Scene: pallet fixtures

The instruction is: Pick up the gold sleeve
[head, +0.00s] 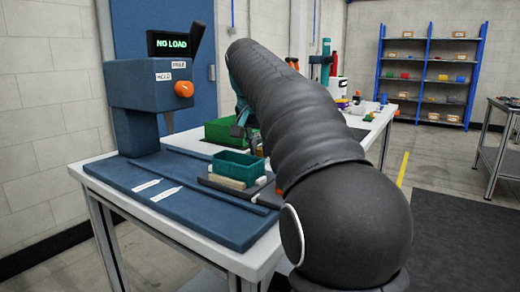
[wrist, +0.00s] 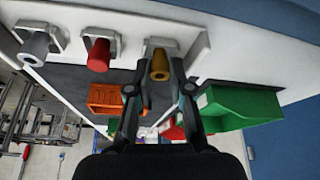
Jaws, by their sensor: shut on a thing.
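The gold sleeve (wrist: 160,68) shows in the wrist view, at the right end of a row of sleeves on a pale fixture (wrist: 190,45). Its open end faces the camera and its back end is against a mount on the fixture. My gripper (wrist: 159,66) has one finger on each side of the sleeve and is shut on it. In the head view my gripper (head: 243,122) is small and partly hidden by my arm. I cannot make out the gold sleeve there.
A grey sleeve (wrist: 35,48) and a red sleeve (wrist: 97,55) sit left of the gold one. An orange bin (wrist: 104,97) and green bin (wrist: 240,108) are close by. In the head view, a blue machine (head: 150,85) reading "NO LOAD" and a teal bin (head: 238,166) stand on the bench.

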